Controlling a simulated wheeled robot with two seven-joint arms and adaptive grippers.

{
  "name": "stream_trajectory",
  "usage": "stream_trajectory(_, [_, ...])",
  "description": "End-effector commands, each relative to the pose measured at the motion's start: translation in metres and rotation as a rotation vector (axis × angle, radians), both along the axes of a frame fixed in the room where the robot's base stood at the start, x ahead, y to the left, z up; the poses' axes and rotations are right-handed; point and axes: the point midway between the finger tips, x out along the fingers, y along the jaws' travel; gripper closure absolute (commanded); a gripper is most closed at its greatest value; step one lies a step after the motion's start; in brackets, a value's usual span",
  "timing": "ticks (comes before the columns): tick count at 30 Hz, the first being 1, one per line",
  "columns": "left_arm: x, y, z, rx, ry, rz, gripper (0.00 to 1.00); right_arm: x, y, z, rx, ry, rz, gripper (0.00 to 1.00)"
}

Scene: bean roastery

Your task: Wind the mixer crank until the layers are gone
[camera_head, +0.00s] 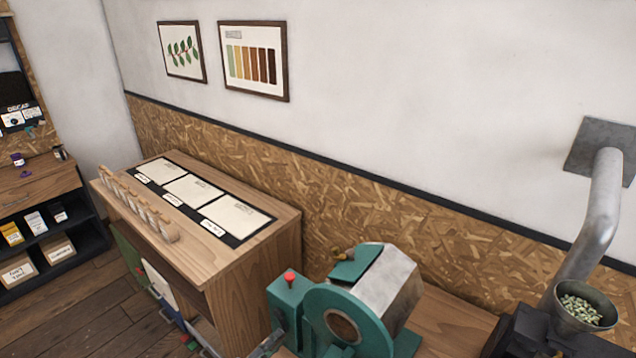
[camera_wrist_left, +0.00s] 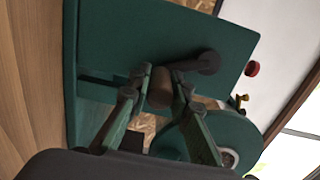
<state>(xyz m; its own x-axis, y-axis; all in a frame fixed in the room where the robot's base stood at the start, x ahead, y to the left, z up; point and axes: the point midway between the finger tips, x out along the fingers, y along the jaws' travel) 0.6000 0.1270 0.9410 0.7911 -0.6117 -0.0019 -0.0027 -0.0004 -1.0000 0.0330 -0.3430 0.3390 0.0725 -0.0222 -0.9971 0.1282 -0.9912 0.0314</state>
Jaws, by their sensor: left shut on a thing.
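The mixer has a teal box body with a red button (camera_head: 290,277) and a metal drum (camera_head: 388,282) with a teal round front (camera_head: 322,302). A round brown opening or window (camera_head: 342,326) shows in that front; I cannot make out layers in it. In the left wrist view, the dark crank arm (camera_wrist_left: 204,63) stands out from the teal housing (camera_wrist_left: 115,40) and carries a brown handle (camera_wrist_left: 160,90). My left gripper (camera_wrist_left: 161,78) is shut on this handle, one finger on each side. In the head view the crank is hidden at the bottom edge.
A wooden cabinet (camera_head: 262,285) with cards and a row of small wooden holders (camera_head: 140,210) stands left of the mixer. A black machine with a hopper of greenish beans (camera_head: 582,309) and a metal pipe (camera_head: 597,215) stands at the right. Shelves are at far left.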

Motion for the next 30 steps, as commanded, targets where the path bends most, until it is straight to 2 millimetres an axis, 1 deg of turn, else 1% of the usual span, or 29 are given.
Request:
stream_trajectory(5, [0.002,0.003,-0.002,0.001,0.001,-0.003,0.95,0.001,0.0,-0.002,0.0,0.0,0.0,1.0])
stream_trajectory(18, [0.017,0.022,-0.008,-0.001,-0.001,-0.003,0.95,-0.001,0.002,-0.011,0.003,0.002,-0.001,1.0])
stream_trajectory(26, [0.018,0.023,-0.007,-0.001,-0.002,-0.004,0.95,-0.001,0.005,-0.011,0.005,0.003,-0.002,1.0])
stream_trajectory(27, [0.018,0.023,-0.007,-0.001,-0.002,-0.004,0.81,-0.001,0.005,-0.011,0.005,0.003,-0.002,1.0])
stream_trajectory(30, [0.018,0.023,-0.008,-0.001,-0.001,-0.004,0.74,-0.001,0.005,-0.011,0.005,0.002,-0.002,1.0])
